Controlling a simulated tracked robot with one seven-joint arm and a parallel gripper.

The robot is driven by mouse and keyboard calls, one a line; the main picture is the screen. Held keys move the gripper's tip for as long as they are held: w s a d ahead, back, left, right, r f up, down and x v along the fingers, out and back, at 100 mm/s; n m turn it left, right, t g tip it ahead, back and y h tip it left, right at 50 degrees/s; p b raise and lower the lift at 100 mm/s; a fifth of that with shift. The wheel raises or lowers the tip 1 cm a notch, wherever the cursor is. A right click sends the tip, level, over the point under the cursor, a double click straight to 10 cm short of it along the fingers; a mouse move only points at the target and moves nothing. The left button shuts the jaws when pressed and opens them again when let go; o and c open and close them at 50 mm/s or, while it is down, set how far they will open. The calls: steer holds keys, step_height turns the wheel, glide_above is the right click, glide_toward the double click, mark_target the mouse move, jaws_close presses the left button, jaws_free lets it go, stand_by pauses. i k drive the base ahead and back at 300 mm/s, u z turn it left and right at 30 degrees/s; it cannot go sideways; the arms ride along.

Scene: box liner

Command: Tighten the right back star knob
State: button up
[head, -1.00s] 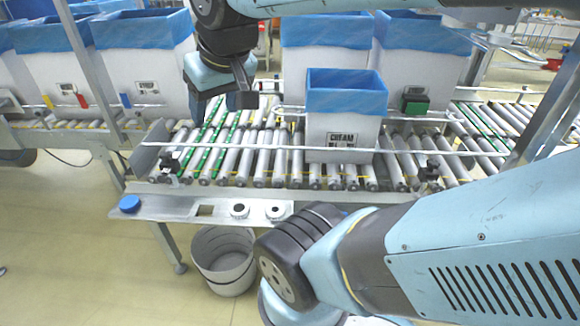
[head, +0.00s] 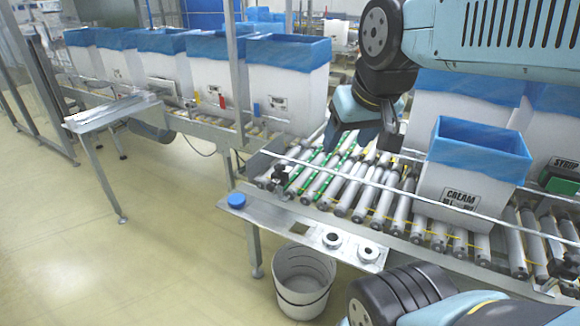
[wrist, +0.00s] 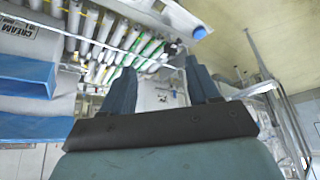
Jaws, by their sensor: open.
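My gripper (head: 364,146) is open and empty above the left part of the roller conveyor, left of the CREAM box. Its two fingers (wrist: 160,78) reach forward in the wrist view, with nothing between them. A dark knob (head: 281,173) sits at the left front of the conveyor's guide rail, below and left of my gripper. Another dark knob (head: 562,268) is at the right front of the rail. A dark knob also shows beyond the fingers in the wrist view (wrist: 172,48). The right back star knob cannot be made out; boxes and my arm cover that area.
The CREAM box (head: 468,185) with blue liner stands on the rollers. A front shelf (head: 300,226) holds a blue cap (head: 236,200) and two rings. A bin (head: 303,283) stands below. The floor at left is clear.

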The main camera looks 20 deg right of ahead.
mark_target(278, 168)
steer(key=u, duration=1.2)
steer(key=k, duration=0.85)
steer(key=z, duration=0.95)
steer(key=i, duration=1)
steer(key=u, duration=0.05)
